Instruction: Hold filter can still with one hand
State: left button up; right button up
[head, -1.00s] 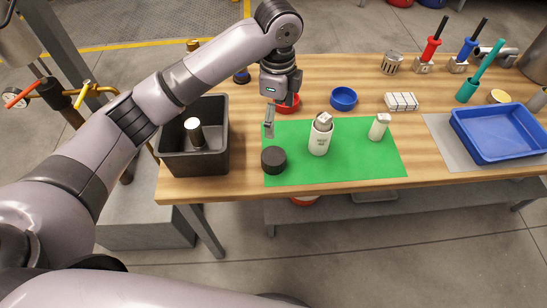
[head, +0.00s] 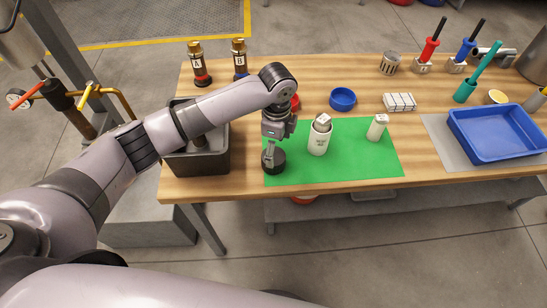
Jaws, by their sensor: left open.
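A white can (head: 318,138) with dark print stands upright on the green mat (head: 350,170), with a grey-white block-like piece showing at its top. I take it for the filter can. A black round piece (head: 280,164) sits on the mat to its left. My left gripper (head: 270,156) is open and points down at the black piece, with its fingers covering part of it. I cannot tell whether they touch it. The gripper is to the left of the white can and apart from it. My right gripper is not in view.
A smaller white bottle (head: 377,127) stands on the mat's right. A blue ring-like cup (head: 342,99) is behind the mat, and a blue tray (head: 500,152) is at right. A black bin (head: 222,160) stands at left, partly behind my arm. The mat's front is clear.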

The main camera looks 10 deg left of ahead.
pick_arm(q)
jog(key=f, duration=0.1)
jog(key=f+p, duration=0.1)
jog(key=f, duration=0.2)
jog(key=shift+s+a+f, duration=0.2)
jog(key=shift+a+f, duration=0.1)
jog(key=shift+a, duration=0.1)
jog(key=shift+f, duration=0.3)
jog(key=c, duration=1.2)
